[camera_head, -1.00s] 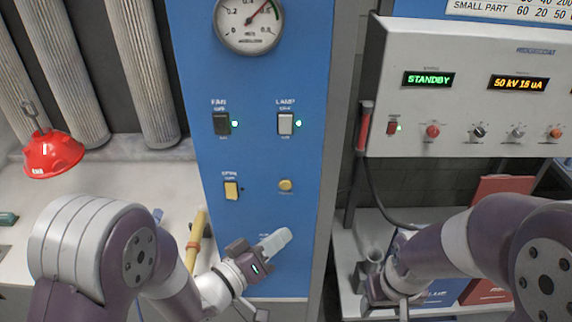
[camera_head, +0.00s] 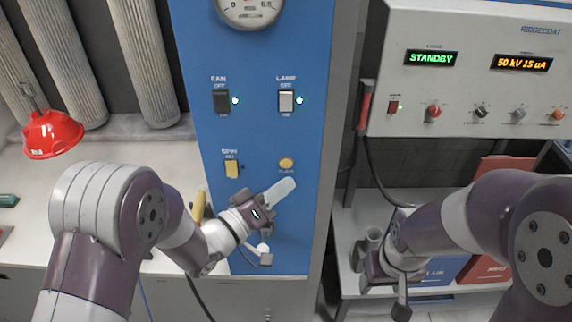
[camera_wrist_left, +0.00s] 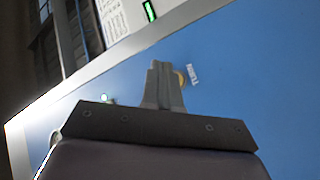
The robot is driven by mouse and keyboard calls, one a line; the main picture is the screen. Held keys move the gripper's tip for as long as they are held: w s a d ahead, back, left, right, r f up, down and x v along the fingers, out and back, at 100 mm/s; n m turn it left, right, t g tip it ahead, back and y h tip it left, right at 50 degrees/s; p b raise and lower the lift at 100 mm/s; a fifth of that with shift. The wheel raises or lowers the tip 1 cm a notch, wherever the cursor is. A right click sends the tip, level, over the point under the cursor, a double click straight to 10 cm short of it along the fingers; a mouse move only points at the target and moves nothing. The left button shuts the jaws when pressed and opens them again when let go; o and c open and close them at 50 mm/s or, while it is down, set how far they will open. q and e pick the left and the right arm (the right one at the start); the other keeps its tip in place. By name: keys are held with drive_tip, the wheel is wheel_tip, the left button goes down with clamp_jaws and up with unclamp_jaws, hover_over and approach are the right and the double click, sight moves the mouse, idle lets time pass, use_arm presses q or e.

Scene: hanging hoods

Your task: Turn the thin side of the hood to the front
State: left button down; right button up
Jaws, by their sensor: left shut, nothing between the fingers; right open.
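The red hood (camera_head: 53,133) hangs from a hook at the left in the head view, above the pale booth floor. A round yellow button (camera_head: 286,163) is on the blue panel (camera_head: 210,60). My left gripper (camera_head: 288,184) is shut and empty, with its fingertips just below the button. In the left wrist view, the shut fingertips (camera_wrist_left: 163,66) overlap the left edge of the yellow button (camera_wrist_left: 181,78), beside a label that seems to read TURN. I cannot tell whether they touch it. My right gripper (camera_head: 381,282) is open, low near the right shelf.
Grey pleated filters (camera_head: 145,60) stand behind the hood. A control box (camera_head: 470,80) reads STANDBY at the right, above a shelf with boxes.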

sight(286, 163)
use_arm(q)
drive_tip(key=shift+w, duration=1.3)
drive_tip(key=shift+w, duration=0.15)
idle(1.0)
drive_tip(key=shift+w, duration=0.3)
